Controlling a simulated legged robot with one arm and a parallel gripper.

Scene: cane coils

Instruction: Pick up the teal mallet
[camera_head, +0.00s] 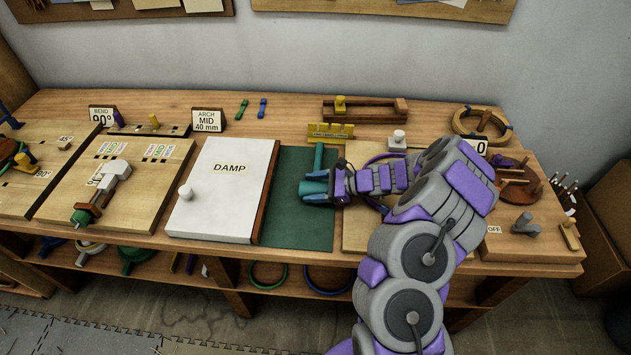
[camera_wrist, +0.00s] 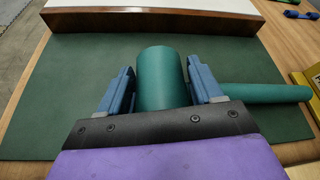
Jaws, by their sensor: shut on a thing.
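The teal mallet (camera_head: 319,158) is on the dark green mat (camera_head: 300,222), to the right of the white DAMP panel. In the wrist view its cylindrical head (camera_wrist: 160,78) sits between the two blue fingers, and its handle (camera_wrist: 265,93) runs off to the right. My gripper (camera_head: 316,188) is shut on the mallet head from the right side. In the wrist view, my gripper (camera_wrist: 160,88) has a finger on each side of the head. The fingers and wrist hide part of the head. I cannot tell whether the mallet is clear of the mat.
The white DAMP panel (camera_head: 222,185) with a knob stands left of the mat. A yellow block (camera_head: 331,131) is behind the handle. A wooden board (camera_head: 365,235) lies under my arm to the right. Bare mat is in front of the mallet.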

